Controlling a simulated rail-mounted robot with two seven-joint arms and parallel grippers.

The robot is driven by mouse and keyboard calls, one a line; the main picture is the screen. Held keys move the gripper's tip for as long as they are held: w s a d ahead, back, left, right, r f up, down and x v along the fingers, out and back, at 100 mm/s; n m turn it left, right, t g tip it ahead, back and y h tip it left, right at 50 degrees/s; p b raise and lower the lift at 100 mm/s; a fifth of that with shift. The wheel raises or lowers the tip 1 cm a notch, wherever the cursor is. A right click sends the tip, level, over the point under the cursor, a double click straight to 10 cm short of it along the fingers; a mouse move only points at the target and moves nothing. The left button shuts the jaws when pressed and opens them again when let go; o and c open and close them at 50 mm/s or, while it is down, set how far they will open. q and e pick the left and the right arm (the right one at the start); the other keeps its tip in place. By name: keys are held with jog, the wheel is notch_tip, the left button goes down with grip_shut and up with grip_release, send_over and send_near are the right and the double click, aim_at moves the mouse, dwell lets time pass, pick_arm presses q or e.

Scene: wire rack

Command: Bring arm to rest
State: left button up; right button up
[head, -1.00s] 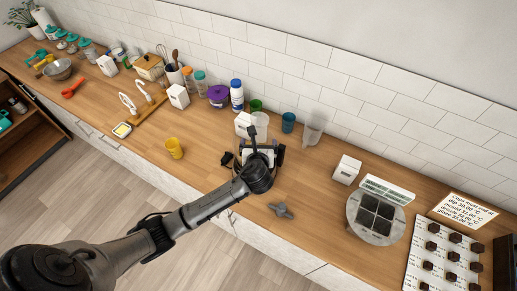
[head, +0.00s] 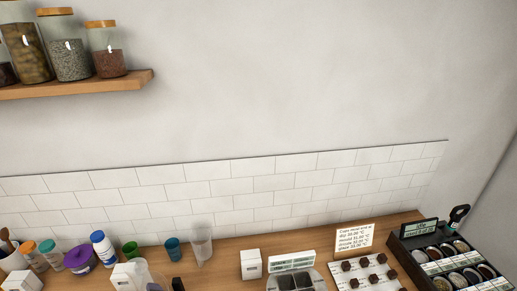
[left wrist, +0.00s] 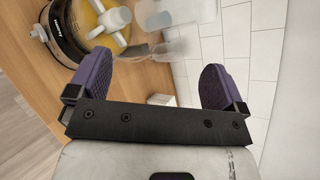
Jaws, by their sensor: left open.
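My left gripper (left wrist: 152,75) shows in the left wrist view with its two purple-padded fingers wide apart and nothing between them. Beyond the fingers is a round black appliance (left wrist: 62,38) with yellow inside and a white knobbed part on top. The gripper is apart from the wooden counter (left wrist: 40,75) and the white tiled wall (left wrist: 262,60). In the head view my left arm is not clearly seen; a small dark shape at the bottom edge is too cut off to identify. My right gripper is in neither view.
A jar shelf (head: 120,82) hangs upper left.

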pick_arm(q)
jog(key=s+d+r+n+g+h, duration=0.1)
jog(key=s+d+r+n+h, duration=0.45)
jog(key=n, duration=0.95)
jog(key=s+d+f+g, duration=0.1)
jog(key=s+f, duration=0.3)
jog(key=s, duration=0.4)
jog(key=s+d+f+n+g+h, duration=0.1)
jog(key=s+f, duration=0.3)
jog(key=s, duration=0.4)
jog(key=s+f+g+h, duration=0.1)
jog(key=s+f+g, duration=0.2)
jog(key=s, duration=0.6)
jog(key=shift+d+f+n, duration=0.3)
jog(key=shift+d+f, duration=0.1)
jog(key=shift+f, duration=0.55)
jog(key=shift+h, duration=0.25)
